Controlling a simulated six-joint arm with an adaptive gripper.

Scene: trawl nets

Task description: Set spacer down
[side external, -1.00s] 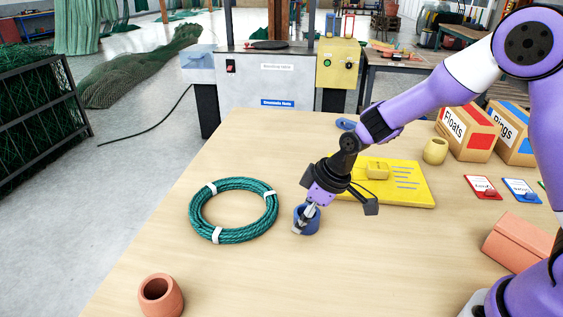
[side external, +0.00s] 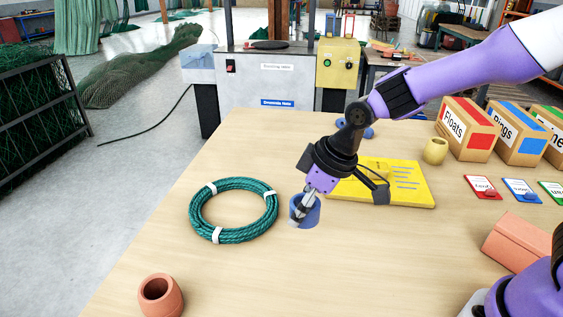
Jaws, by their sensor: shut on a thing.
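The spacer appears to be the short blue hollow cylinder (side external: 308,217) just right of the green rope coil (side external: 234,238). My gripper (side external: 302,211) points down and is shut on its wall. The gripper covers part of the spacer's left side and opening. The spacer looks slightly tilted and seems a little above the wooden table (side external: 330,275), though the gap is hard to judge.
A yellow board (side external: 410,195) lies behind my gripper. An orange hollow piece (side external: 161,296) stands front left, a yellow one (side external: 435,151) back right. Labelled boxes (side external: 468,130) and cards (side external: 483,188) line the right. The front middle table is clear.

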